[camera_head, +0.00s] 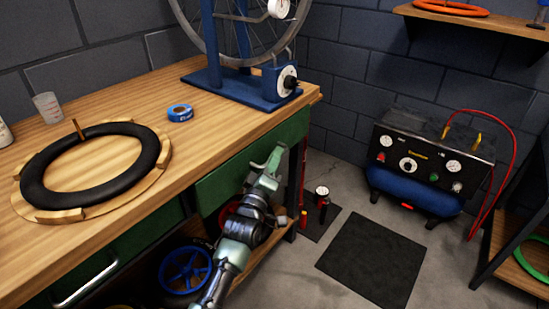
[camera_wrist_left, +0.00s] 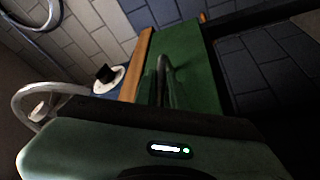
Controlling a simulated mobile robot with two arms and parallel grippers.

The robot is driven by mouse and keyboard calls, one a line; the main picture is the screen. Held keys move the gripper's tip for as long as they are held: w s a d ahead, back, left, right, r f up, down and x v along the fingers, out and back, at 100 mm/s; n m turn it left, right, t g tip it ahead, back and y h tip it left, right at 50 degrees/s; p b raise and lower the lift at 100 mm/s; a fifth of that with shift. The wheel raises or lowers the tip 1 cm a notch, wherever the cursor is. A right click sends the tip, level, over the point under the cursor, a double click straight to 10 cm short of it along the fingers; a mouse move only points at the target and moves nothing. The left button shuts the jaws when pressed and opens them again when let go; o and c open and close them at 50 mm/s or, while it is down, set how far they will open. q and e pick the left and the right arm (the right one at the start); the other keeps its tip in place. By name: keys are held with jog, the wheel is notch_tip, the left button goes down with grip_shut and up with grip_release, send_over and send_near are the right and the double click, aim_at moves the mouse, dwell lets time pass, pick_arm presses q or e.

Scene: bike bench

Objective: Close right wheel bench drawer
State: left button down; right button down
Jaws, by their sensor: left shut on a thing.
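The right bench drawer has a green front (camera_head: 223,182) just under the wooden top's front edge. No drawer interior shows; I cannot tell whether a small gap remains. My left gripper (camera_head: 270,163) is at this front, shut on the drawer's handle, which the gripper mostly hides in the head view. In the left wrist view the grey bar handle (camera_wrist_left: 162,68) stands against the green front (camera_wrist_left: 188,75), just beyond the gripper body. The fingertips are hard to make out there. My right gripper is not in view.
The bench top (camera_head: 225,125) holds a tyre (camera_head: 35,190) on a wooden ring, blue tape (camera_head: 180,113) and a blue wheel stand (camera_head: 240,88). A left drawer handle (camera_head: 85,284) and blue wheel (camera_head: 186,270) are lower left.

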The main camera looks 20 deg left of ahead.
aim_at(261, 152)
pick_arm(q)
jog(key=shift+f, duration=0.1)
dwell(0.7)
jog(key=a, duration=0.1)
jog(key=w+a, duration=0.1)
jog(key=a, duration=0.2)
jog(key=shift+w, duration=0.25)
jog(key=shift+a, duration=0.2)
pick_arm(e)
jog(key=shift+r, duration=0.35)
pick_arm(q)
jog(key=c, duration=1.8)
grip_release()
jog(key=shift+a, duration=0.1)
jog(key=shift+o, duration=0.2)
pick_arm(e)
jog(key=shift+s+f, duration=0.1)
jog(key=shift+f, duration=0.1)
